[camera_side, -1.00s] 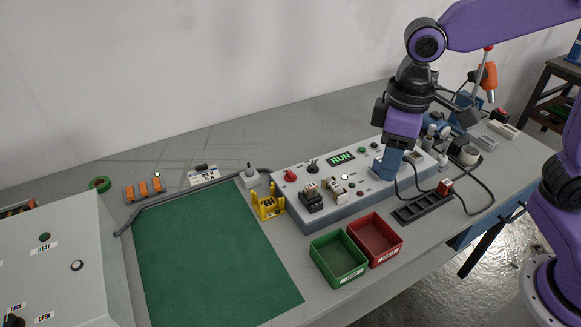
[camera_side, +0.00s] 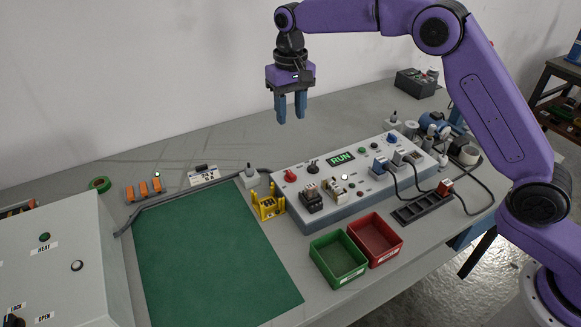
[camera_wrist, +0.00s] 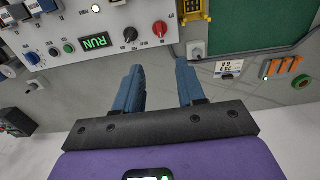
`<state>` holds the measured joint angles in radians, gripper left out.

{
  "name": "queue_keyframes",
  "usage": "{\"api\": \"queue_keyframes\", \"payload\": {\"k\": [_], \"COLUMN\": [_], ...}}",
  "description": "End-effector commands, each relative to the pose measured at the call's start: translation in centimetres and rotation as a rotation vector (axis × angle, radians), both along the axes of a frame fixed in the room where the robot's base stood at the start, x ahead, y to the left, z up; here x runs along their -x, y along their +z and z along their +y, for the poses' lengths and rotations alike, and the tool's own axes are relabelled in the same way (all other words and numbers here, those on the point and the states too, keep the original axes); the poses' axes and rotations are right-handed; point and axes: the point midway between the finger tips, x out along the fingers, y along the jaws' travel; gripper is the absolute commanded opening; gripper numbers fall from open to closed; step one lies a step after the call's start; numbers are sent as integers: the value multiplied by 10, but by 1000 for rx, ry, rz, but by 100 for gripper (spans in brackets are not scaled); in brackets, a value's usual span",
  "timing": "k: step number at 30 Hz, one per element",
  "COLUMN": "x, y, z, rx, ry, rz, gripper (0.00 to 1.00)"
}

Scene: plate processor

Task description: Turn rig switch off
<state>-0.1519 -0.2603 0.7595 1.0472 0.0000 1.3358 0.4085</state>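The white rig panel (camera_side: 350,203) stands on the bench with its display (camera_side: 341,158) reading RUN in green. A red knob (camera_side: 290,175) and a black knob (camera_side: 313,166) sit left of the display. The wrist view also shows the red knob (camera_wrist: 160,29), the black knob (camera_wrist: 130,34) and the RUN display (camera_wrist: 96,42). I cannot tell which control is the rig switch. My gripper (camera_side: 291,110) is empty, fingers apart and pointing down, raised above the bench behind the panel's left end. In the wrist view its fingers (camera_wrist: 158,80) frame bare bench.
Green (camera_side: 339,259) and red (camera_side: 376,239) bins stand in front of the panel. A yellow holder (camera_side: 268,203) is at its left end, beside the green mat (camera_side: 210,262). Cables run from plugs on the panel's right to a black strip (camera_side: 420,208).

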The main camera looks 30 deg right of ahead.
Motion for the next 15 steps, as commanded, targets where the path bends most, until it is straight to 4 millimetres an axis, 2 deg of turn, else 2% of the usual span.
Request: {"api": "queue_keyframes", "payload": {"k": [5, 15], "x": [-2, -1], "y": [-12, -71], "z": [-1, -1], "rx": [1, 2], "ry": [-6, -4], "rz": [2, 4], "gripper": [39, 39]}}
